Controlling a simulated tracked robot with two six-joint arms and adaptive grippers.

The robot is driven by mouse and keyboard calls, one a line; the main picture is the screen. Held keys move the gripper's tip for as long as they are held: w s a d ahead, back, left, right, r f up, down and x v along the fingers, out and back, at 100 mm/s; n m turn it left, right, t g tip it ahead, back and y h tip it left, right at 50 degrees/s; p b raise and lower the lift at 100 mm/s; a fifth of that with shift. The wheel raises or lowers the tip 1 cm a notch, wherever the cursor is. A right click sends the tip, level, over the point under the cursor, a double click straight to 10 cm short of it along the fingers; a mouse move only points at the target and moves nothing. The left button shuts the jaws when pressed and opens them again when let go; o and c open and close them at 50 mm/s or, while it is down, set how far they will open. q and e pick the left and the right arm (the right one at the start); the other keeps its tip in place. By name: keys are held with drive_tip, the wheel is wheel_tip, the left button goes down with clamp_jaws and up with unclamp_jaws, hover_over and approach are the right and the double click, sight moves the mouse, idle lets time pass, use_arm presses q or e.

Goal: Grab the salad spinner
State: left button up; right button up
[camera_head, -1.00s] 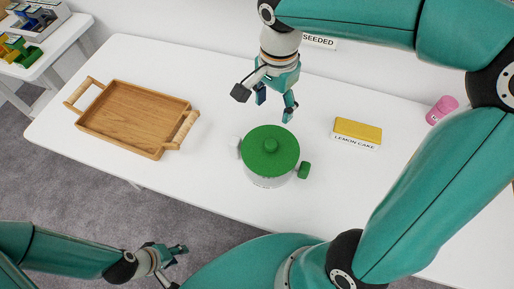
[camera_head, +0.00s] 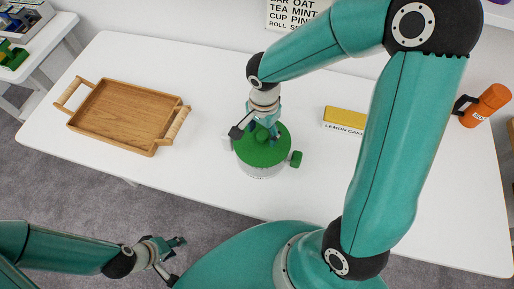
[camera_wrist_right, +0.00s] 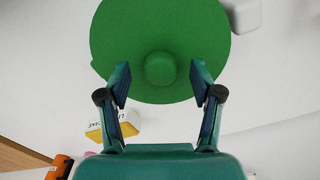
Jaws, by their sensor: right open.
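The salad spinner (camera_head: 254,158) stands upright on the white table, with a round green lid, a pale bowl and a green side knob (camera_head: 295,159). My right gripper (camera_head: 265,130) is directly over the lid, pointing down, and is empty. In the right wrist view the green lid (camera_wrist_right: 160,25) fills the upper middle. Its round centre knob (camera_wrist_right: 160,68) shows between the fingertips of my open right gripper (camera_wrist_right: 160,80). I cannot tell whether the fingers touch it. My left gripper (camera_head: 177,259) is open and empty, low in front of the table's front edge.
A wooden tray (camera_head: 88,129) with two handles lies on the left of the table. A yellow lemon cake box (camera_head: 346,117) is right of the spinner. The table (camera_head: 215,190) is clear between tray and spinner.

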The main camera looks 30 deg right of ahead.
drive_tip(key=shift+f, duration=0.85)
clamp_jaws()
drive_tip(key=shift+r, duration=0.1)
